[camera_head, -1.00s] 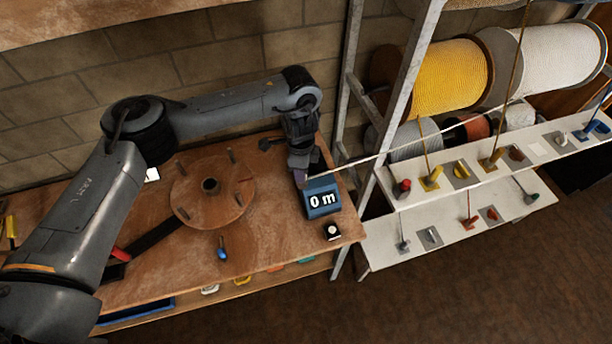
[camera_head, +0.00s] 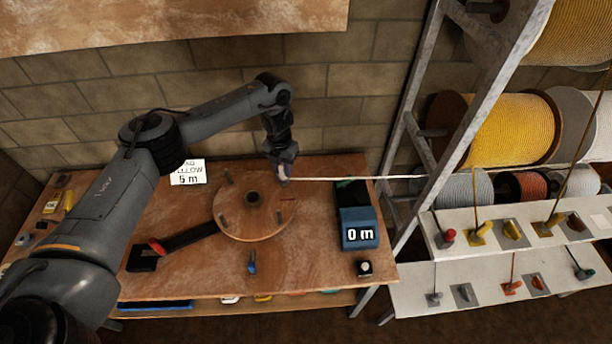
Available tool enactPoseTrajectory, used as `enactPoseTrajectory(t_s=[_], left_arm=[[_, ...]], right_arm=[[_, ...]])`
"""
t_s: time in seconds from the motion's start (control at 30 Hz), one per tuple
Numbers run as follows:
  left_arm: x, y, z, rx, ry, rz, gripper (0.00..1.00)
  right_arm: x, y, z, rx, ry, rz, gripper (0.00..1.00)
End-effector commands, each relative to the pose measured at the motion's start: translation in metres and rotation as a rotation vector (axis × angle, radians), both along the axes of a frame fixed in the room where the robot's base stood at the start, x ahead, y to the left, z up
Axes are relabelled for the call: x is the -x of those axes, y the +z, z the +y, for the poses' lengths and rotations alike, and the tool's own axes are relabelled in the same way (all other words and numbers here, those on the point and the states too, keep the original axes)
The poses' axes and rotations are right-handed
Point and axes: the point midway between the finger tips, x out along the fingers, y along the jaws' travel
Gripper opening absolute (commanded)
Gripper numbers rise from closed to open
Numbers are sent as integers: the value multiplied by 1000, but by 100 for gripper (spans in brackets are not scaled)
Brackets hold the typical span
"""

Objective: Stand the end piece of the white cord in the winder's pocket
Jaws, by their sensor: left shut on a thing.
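My left gripper (camera_head: 283,178) is shut on the end of the white cord (camera_head: 345,178), above the back right rim of the winder (camera_head: 250,222). The winder is a round brown wooden disc with upright pegs and a dark hub. The cord runs almost level from the gripper to the right, over the back of the blue counter reading 0 m (camera_head: 358,235), to the rack. The end piece is mostly hidden by the fingers. A small dark slot shows on the disc near the gripper; I cannot tell if it is the pocket. My right gripper is not in view.
A card reading 5 m (camera_head: 188,172) stands behind the winder at left. A blue-handled tool (camera_head: 252,263) is in front. Spools fill the metal rack (camera_head: 430,150) at right.

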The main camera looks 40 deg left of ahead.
Motion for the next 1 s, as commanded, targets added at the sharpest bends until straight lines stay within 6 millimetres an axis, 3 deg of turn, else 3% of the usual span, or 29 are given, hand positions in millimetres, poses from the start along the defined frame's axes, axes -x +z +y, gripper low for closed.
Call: enactPoseTrajectory(t_s=[0.1,0.2,0.4,0.6,1.0], left_arm=[[18,-5,44,-3,-100,1,0],[32,-9,72,-6,-148,0,0],[51,-11,107,-13,-171,-1,0],[59,-12,119,-18,-172,-1,0],[59,-12,120,-18,-173,-1,0]], right_arm=[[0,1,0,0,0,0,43],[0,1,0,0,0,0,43],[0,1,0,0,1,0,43],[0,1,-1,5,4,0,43],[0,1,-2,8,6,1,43]])
